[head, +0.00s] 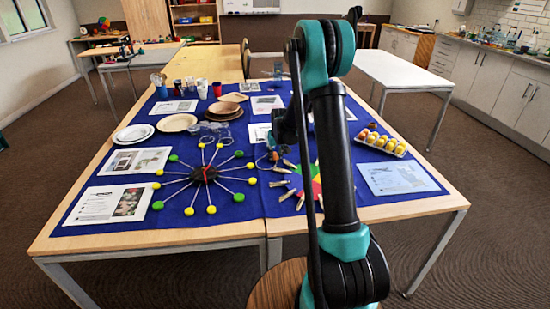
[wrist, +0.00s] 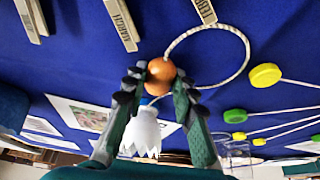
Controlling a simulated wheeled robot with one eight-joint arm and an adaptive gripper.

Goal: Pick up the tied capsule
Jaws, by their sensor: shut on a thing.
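The tied capsule shows in the wrist view as a round orange body (wrist: 160,70) with a pale cord loop (wrist: 249,52) running out from it to the right. My gripper (wrist: 158,82) has its two dark fingers on either side of the orange body, shut on it. A white piece with a jagged edge (wrist: 142,134) shows between the fingers; I cannot tell whether it belongs to the capsule. In the head view my gripper (head: 275,154) is small, over the blue cloth near the table's middle, partly hidden by my arm.
Labelled wooden pegs (wrist: 121,22) lie close by. An egg tray (head: 401,152) holds several balls on the right. Plates (head: 133,134), cups and printed sheets cover much of the blue cloth (head: 238,212).

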